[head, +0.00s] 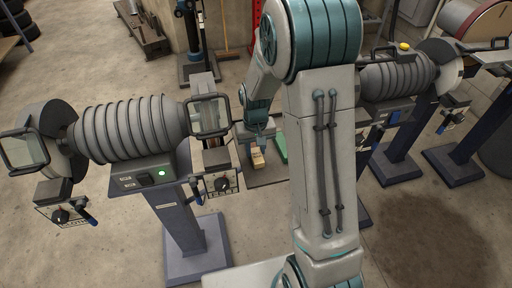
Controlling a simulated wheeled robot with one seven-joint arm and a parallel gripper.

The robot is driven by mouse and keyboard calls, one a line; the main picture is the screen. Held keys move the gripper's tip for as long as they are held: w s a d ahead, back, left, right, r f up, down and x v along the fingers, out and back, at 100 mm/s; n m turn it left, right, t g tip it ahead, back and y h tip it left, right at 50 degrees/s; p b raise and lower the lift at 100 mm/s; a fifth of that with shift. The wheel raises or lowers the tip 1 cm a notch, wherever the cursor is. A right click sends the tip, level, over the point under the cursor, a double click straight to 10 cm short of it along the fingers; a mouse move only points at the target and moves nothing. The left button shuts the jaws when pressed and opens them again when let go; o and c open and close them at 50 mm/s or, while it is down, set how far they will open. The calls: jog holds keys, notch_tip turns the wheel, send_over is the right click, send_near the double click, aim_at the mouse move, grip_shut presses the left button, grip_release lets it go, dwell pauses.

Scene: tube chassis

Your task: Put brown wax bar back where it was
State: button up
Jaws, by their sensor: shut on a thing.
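My gripper (257,146) points down in the middle of the head view, just left of my arm's large upright link. It is shut on a small tan-brown block (258,160), which looks like the wax bar. The bar shows below the fingers, over a grey flat surface (264,180). I cannot tell whether the bar touches that surface. The fingers are small in the picture and partly dark.
A bench grinder with a ribbed grey motor (128,128) and clear guards stands at left on a blue pedestal (185,225). A green object (281,146) lies just right of the bar, partly behind my arm. Another grinder (397,76) stands at right.

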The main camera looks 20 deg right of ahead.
aim_at(256, 151)
jog(key=shift+f, duration=0.1)
jog(key=shift+f, duration=0.15)
jog(key=o, duration=1)
jog(key=shift+c, duration=0.2)
jog(key=shift+r, duration=0.2)
notch_tip(256, 151, up, 11)
jog(key=s+r+t, duration=0.1)
jog(key=s+r, duration=0.2)
jog(key=s, duration=0.6)
jog(key=s+r+t, duration=0.1)
jog(key=s+r, duration=0.2)
jog(key=s, duration=0.7)
jog(key=shift+d+r+t, duration=0.25)
jog(key=shift+r+t, duration=0.15)
